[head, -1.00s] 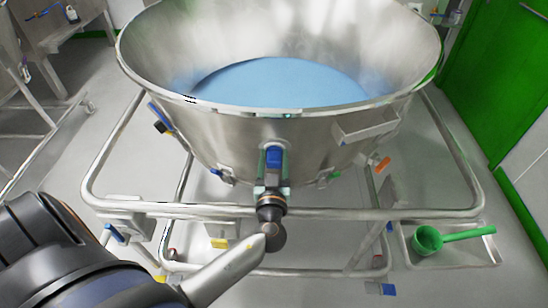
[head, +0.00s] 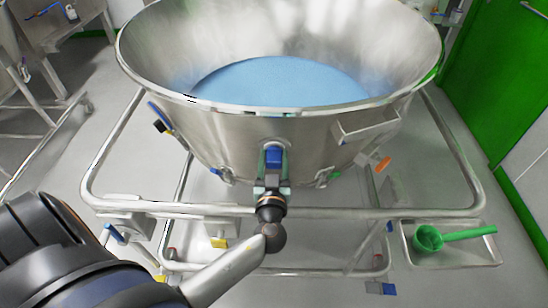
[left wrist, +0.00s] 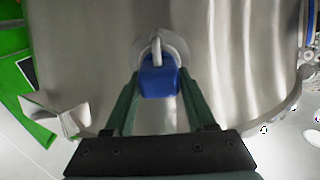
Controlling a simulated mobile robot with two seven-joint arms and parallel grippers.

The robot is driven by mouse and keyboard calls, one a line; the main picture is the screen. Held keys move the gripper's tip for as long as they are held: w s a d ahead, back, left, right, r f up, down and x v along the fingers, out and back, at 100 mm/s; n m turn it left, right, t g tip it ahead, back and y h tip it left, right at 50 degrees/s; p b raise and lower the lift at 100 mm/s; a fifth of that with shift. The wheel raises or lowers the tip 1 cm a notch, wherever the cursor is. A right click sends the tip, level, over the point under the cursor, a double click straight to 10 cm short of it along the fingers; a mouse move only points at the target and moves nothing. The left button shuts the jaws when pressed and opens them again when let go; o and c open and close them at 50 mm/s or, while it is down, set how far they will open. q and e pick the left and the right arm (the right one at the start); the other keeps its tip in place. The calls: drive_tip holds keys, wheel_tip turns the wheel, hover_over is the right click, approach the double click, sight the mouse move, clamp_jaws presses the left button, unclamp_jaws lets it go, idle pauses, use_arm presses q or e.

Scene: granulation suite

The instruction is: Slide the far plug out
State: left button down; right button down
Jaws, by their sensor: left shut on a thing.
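A blue plug (head: 273,157) sits at the front wall of the large steel bowl (head: 215,135), low on its outer side. In the left wrist view the blue plug (left wrist: 159,82) is between the two green fingers of my left gripper (left wrist: 156,88), which is shut on it. Just beyond it are a metal loop (left wrist: 156,50) and a round steel fitting on the wall. In the head view my left gripper (head: 272,172) reaches up to the plug from below. My right gripper is not in view. I cannot tell whether this is the plug called far.
A steel tube frame (head: 340,213) surrounds the bowl, its front rail passing by my wrist. Blue material (head: 285,80) lies in the bowl. A steel box (head: 366,124) juts from its right wall. A tray at right holds a green scoop (head: 430,238).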

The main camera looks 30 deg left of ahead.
sight(273, 165)
use_arm(q)
drive_tip(key=shift+b+v, duration=0.65)
drive_tip(key=shift+v, duration=0.5)
drive_tip(key=shift+s+d, duration=0.2)
drive_tip(key=shift+s, duration=0.1)
drive_tip(key=c, duration=0.7)
unclamp_jaws()
drive_tip(key=o, duration=0.4)
drive_tip(key=shift+s, duration=0.1)
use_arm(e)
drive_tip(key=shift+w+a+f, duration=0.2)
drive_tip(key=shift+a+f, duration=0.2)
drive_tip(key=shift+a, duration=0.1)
